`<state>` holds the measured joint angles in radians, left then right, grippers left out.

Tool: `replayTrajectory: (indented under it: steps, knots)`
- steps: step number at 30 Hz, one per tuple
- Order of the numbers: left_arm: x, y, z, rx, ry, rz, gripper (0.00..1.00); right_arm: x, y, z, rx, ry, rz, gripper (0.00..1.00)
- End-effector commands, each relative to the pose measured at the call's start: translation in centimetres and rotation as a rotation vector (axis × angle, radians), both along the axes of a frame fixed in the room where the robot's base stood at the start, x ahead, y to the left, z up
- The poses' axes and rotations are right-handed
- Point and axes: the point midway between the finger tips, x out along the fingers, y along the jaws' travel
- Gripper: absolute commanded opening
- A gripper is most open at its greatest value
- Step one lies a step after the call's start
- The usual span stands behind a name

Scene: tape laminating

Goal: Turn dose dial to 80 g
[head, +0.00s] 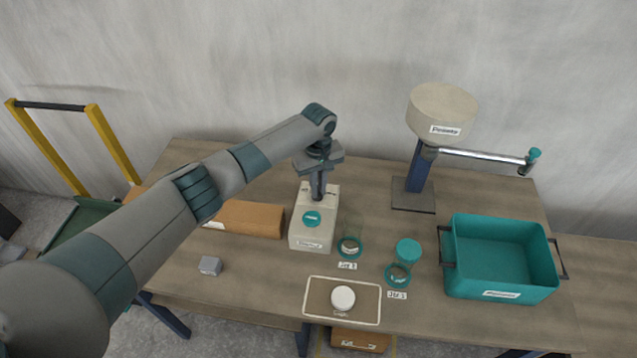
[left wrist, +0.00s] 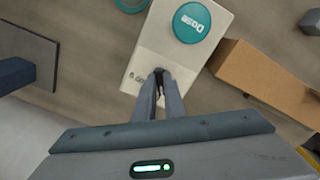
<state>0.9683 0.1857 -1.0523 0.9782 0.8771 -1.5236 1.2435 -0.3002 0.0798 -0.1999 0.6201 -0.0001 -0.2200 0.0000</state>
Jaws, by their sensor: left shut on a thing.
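The pale dispenser box (head: 307,240) stands on the table with a round teal button (head: 312,219) on its top. In the left wrist view the button (left wrist: 192,22) reads "Dose". My left gripper (head: 317,196) points down over the far end of the box. In the left wrist view its fingertips (left wrist: 160,78) are shut on the small dark dose dial (left wrist: 159,72), which they mostly hide. Small print beside the dial is partly covered, and I cannot read the setting. My right gripper is not in view.
A cardboard box (head: 245,219) lies left of the dispenser. Jars with teal rims (head: 349,247) (head: 397,275), a teal lid (head: 408,251), a scale-like tray (head: 318,306) with a white disc (head: 343,299), a teal bin (head: 503,291) and a press-like stand (head: 413,195) occupy the middle and right.

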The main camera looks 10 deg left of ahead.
Motion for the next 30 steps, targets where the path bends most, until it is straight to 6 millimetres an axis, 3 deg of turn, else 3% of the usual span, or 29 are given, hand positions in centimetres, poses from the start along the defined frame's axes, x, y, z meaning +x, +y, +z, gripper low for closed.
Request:
replayTrajectory:
  steps: [15,30]
  knots:
    - [-0.1,0.2,0.1,-0.001,0.0,-0.448,0.0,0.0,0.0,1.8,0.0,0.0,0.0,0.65]
    - [0.0,0.3,0.1,0.001,-0.001,-0.594,0.0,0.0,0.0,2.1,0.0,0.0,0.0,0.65]
